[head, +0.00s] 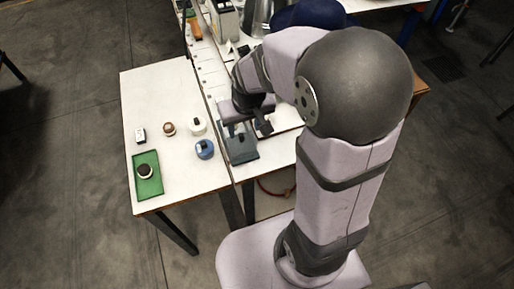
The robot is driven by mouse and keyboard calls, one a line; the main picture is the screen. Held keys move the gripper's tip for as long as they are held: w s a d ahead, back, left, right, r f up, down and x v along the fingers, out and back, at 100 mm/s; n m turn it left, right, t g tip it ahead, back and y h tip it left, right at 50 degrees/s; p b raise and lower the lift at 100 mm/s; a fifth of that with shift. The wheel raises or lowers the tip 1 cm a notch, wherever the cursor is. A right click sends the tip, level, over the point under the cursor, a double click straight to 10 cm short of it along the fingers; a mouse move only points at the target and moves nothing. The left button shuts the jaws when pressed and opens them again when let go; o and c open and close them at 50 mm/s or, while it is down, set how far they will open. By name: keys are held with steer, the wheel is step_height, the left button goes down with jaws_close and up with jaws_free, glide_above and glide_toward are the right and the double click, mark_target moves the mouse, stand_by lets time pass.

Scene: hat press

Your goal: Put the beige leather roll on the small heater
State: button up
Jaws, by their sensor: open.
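A small brownish-beige round thing (169,128), which looks like the leather roll, stands on the left white table, apart from its neighbours. My gripper (247,126) is open, right of it, over a dark grey flat-based device (243,156) at the table's joint. I cannot tell whether the fingers touch this device or whether anything is between them. I cannot tell for sure which thing is the small heater; the grey device is partly hidden by my gripper.
A white round thing (196,126), a blue round thing (204,150) and a small white box (140,135) stand near the roll. A green tray (149,189) holds a dark round thing (145,171). The left table's (150,90) back part is clear.

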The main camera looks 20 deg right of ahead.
steer(key=s+f+g, duration=0.1)
steer(key=s+g, duration=0.2)
steer(key=s, duration=1.1)
steer(key=shift+s+d+f, duration=0.25)
steer(key=shift+d+f, duration=0.05)
steer(key=shift+d, duration=0.05)
